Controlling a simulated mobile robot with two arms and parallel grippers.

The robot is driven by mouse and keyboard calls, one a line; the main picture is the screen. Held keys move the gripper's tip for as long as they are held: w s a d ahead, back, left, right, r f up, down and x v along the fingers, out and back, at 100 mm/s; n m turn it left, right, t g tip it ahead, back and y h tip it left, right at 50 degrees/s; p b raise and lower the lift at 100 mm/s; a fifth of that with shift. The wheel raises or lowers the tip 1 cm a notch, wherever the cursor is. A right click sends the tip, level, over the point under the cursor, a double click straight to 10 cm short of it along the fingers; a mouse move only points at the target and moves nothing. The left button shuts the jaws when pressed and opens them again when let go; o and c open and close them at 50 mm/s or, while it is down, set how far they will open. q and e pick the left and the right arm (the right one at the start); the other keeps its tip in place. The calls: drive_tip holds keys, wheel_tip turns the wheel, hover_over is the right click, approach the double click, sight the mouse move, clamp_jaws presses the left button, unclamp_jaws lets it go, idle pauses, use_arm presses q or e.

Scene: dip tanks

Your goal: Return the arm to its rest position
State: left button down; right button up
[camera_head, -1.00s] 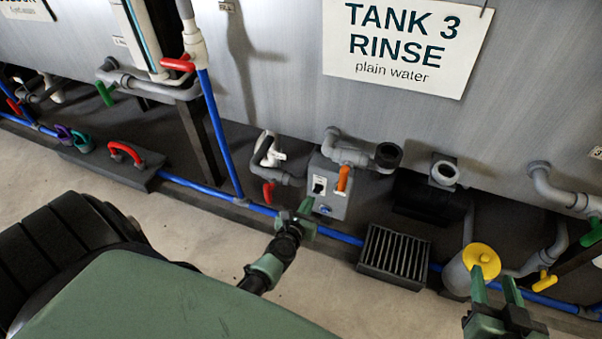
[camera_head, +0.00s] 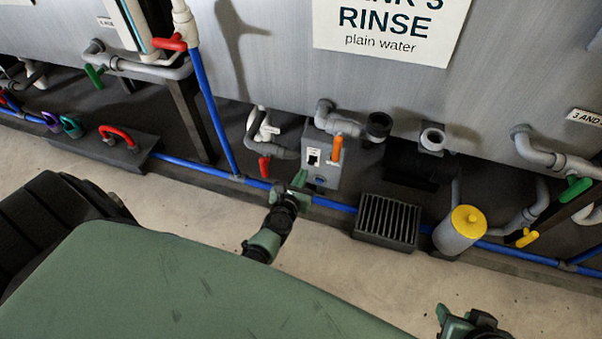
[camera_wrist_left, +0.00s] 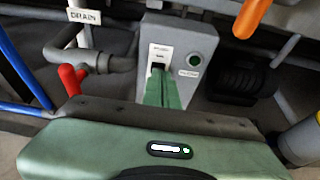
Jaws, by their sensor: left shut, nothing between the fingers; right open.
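My left gripper (camera_head: 302,182) is shut and empty, in front of the lower part of a grey switch box (camera_head: 327,160). In the left wrist view its green fingers (camera_wrist_left: 163,90) are together and overlap the lower edge of the dark switch on the box face (camera_wrist_left: 193,45); I cannot tell whether they touch it. My right gripper (camera_head: 462,318) is open at the bottom right of the head view, partly cut off by the frame edge, over bare floor.
An orange-handled valve (camera_head: 337,147) sits beside the box. A floor grate (camera_head: 387,221) and a yellow-topped grey canister (camera_head: 461,230) stand to the right. A blue pipe (camera_head: 335,205) runs along the tank base. A red-handled valve (camera_wrist_left: 72,78) is left of the box.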

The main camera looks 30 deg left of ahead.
idle(0.4)
